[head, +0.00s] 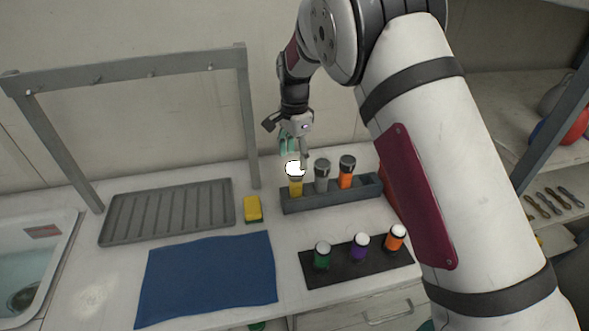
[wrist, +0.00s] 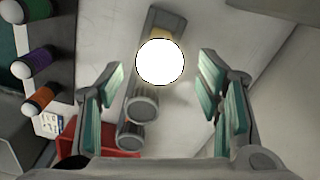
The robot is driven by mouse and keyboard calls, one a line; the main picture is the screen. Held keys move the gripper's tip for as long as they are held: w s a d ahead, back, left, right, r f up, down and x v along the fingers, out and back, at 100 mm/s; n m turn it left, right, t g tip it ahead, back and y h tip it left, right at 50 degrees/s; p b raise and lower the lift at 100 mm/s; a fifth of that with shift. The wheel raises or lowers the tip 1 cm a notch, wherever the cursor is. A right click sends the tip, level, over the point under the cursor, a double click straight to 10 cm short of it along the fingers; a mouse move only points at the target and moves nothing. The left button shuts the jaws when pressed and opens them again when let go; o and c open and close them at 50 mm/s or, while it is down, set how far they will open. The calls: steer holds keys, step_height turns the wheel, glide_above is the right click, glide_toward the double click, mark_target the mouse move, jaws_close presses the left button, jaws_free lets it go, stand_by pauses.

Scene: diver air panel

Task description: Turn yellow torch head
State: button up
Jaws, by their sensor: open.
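The yellow torch (head: 296,188) stands upright at the left end of a grey rack (head: 331,197). Its head (head: 295,169) glows bright white. In the wrist view the glowing head (wrist: 160,62) lies between and slightly beyond my fingertips, and hides most of the yellow body. My gripper (head: 290,150) is just above the torch, pointing down. In the wrist view my gripper (wrist: 162,80) is open, with teal pads apart on both sides and nothing held. I see no contact with the head.
A grey torch (head: 321,175) and an orange torch (head: 346,172) stand close to the right in the rack. Green, purple and orange torches stand on a black mat (head: 343,272) in front. A yellow sponge (head: 252,209), blue cloth (head: 208,277) and drying rack (head: 165,215) lie left.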

mark_target(295, 168)
steer(key=shift+f+p, duration=0.45)
steer(key=shift+f, duration=2.3)
steer(key=shift+c, duration=0.6)
steer(key=c, duration=1.1)
